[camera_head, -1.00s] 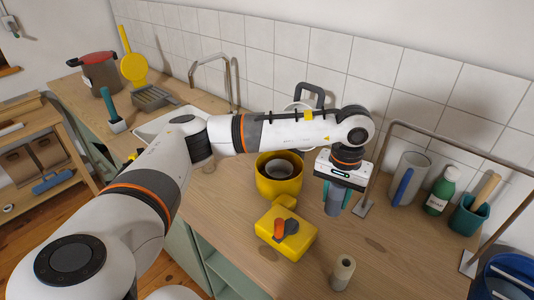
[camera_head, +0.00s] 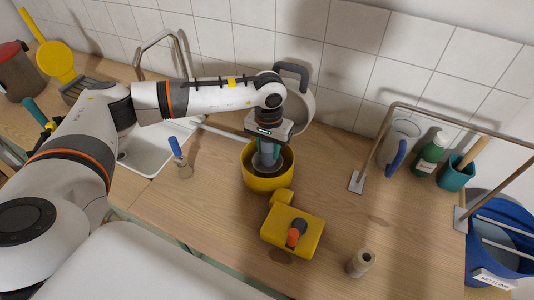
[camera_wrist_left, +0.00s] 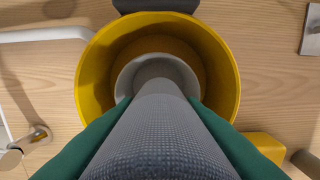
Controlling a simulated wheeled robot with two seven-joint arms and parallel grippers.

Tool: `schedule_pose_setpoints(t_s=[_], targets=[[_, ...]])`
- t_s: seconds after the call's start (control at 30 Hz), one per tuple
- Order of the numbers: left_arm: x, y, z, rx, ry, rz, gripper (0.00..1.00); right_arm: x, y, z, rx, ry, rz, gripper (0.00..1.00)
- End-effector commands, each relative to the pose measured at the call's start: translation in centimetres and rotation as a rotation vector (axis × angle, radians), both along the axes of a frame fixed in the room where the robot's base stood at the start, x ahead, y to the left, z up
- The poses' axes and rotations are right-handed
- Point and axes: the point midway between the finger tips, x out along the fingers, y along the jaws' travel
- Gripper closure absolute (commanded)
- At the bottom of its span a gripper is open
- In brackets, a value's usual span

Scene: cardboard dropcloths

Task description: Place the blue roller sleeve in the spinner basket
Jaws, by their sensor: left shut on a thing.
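The blue-grey roller sleeve (camera_head: 267,150) is held upright in my left gripper (camera_head: 266,154), whose teal fingers are shut on it. The sleeve also fills the lower middle of the left wrist view (camera_wrist_left: 160,135). Below is the yellow spinner (camera_head: 265,184), a round tub with a light grey basket (camera_wrist_left: 127,77) inside. In the wrist view the sleeve's far end lines up with the middle of the basket. How far the end reaches down into the tub is hard to tell. My right gripper is not in view.
A yellow box (camera_head: 297,219) with orange and dark knobs sits in front of the spinner. A beige roll (camera_head: 361,263) stands nearer. A metal frame (camera_head: 430,118) stands to the right, by a jug (camera_head: 396,147). A sink (camera_head: 150,150) lies left.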

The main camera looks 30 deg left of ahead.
Motion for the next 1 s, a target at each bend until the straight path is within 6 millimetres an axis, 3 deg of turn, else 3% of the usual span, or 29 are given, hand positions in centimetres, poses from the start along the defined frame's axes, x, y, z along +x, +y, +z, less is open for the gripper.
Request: schedule_pose_setpoints(t_s=[0.33, 0.73, 0.77, 0.8, 1.0], targets=[[-0.1, 0.0, -3.7, 0.001, 0.002, 0.001, 0.87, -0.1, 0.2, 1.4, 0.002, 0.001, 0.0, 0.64], [0.0, 0.1, -4.5, 0.001, 0.0, 0.0, 0.87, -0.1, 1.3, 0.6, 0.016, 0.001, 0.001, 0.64], [0.0, 0.1, -4.3, 0.001, -0.001, 0.0, 0.6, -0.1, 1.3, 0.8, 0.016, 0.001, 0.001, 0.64], [0.0, 0.1, -4.3, 0.001, 0.0, 0.0, 0.56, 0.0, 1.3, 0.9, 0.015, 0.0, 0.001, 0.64], [0.0, 0.1, -4.3, 0.001, 0.0, 0.0, 0.56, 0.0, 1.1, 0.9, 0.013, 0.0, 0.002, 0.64]])
